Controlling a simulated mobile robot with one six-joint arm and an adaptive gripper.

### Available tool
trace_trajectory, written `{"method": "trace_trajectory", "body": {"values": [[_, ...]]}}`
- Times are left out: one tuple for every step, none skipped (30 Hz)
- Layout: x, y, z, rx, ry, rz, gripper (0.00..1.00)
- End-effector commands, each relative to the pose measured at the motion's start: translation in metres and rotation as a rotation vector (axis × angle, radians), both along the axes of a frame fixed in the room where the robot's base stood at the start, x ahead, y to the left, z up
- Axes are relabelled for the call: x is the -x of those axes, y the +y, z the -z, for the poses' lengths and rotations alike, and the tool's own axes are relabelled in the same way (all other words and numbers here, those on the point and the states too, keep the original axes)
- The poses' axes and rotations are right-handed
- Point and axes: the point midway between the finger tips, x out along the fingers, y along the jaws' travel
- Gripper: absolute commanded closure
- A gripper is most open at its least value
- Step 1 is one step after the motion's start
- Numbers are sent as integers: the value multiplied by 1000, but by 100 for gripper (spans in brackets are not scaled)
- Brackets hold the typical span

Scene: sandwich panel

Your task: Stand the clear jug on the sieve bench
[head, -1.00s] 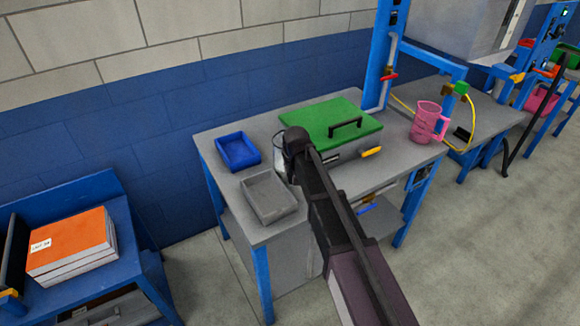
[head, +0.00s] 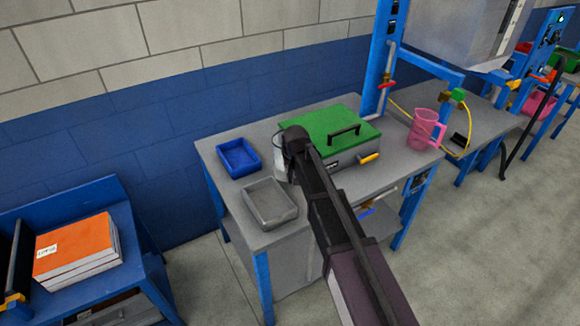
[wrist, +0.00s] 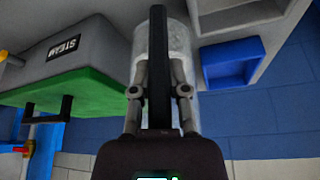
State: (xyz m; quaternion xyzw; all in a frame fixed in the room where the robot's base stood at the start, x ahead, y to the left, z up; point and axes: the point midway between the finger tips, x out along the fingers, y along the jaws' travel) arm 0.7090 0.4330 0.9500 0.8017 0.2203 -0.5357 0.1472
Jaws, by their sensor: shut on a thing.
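The clear jug (wrist: 180,42) is pale and see-through, between the fingers of my gripper (wrist: 161,75) in the wrist view, with a dark upright bar in front of it. My gripper is shut on it. In the head view only a pale sliver of the jug (head: 281,168) shows left of my dark wrist, which hides the fingers. It is over the grey-topped bench (head: 232,196) with blue legs, between the trays and the green-lidded box. I cannot tell whether its base touches the top, nor whether this is the sieve bench.
A blue tray (head: 239,157) and a grey tray (head: 270,203) lie on the bench's left part. The green-lidded box (head: 312,124) takes up the back. A pink jug (head: 424,130) stands at the right. Orange-topped packs (head: 75,248) sit on a blue stand at left.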

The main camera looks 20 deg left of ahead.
Motion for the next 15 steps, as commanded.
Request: {"method": "trace_trajectory", "body": {"values": [[0, 0, -7, 0, 0, 0, 100], [0, 0, -9, 0, 0, 0, 100], [0, 0, -12, 0, 0, 0, 100], [0, 0, -13, 0, 0, 0, 100], [0, 0, -15, 0, 0, 0, 100], [0, 0, -18, 0, 0, 0, 100], [0, 0, -20, 0, 0, 0, 100], [0, 0, -22, 0, 0, 0, 100], [0, 0, -24, 0, 0, 0, 100], [0, 0, -26, 0, 0, 0, 100], [0, 0, -28, 0, 0, 0, 100], [0, 0, -30, 0, 0, 0, 100], [0, 0, -32, 0, 0, 0, 100], [0, 0, -34, 0, 0, 0, 100], [0, 0, -36, 0, 0, 0, 100]]}}
